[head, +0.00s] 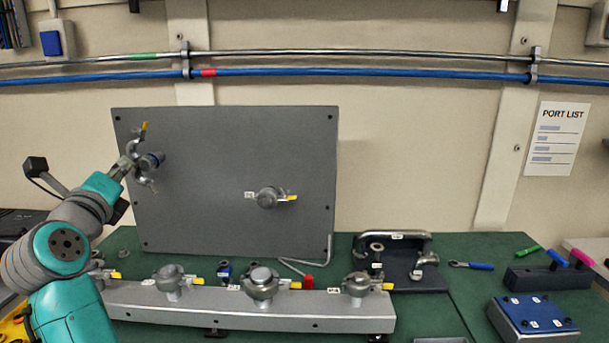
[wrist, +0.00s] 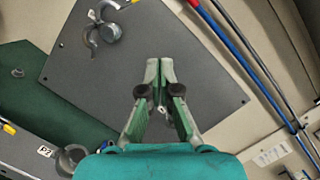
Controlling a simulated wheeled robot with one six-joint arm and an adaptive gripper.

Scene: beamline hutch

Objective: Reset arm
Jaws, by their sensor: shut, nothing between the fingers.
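My gripper (wrist: 160,64) is shut and empty in the wrist view, its two green fingers meeting at the tips in front of the grey panel. In the head view my gripper (head: 126,166) is at the panel's upper left, seen from behind; its fingertips are hard to make out there. An open metal clamp (head: 136,150) with a yellow tab hangs around the panel's upper-left port (head: 152,161). The clamp (wrist: 93,38) also shows at the top left of the wrist view, apart from the fingers.
A second panel port (head: 268,197) has a yellow-tabbed clamp. A grey rail (head: 240,312) with several clamped ports runs along the front. A dark stand (head: 410,273), a blue box (head: 535,318) and tools are on the right. Pipes (head: 360,73) cross the wall above.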

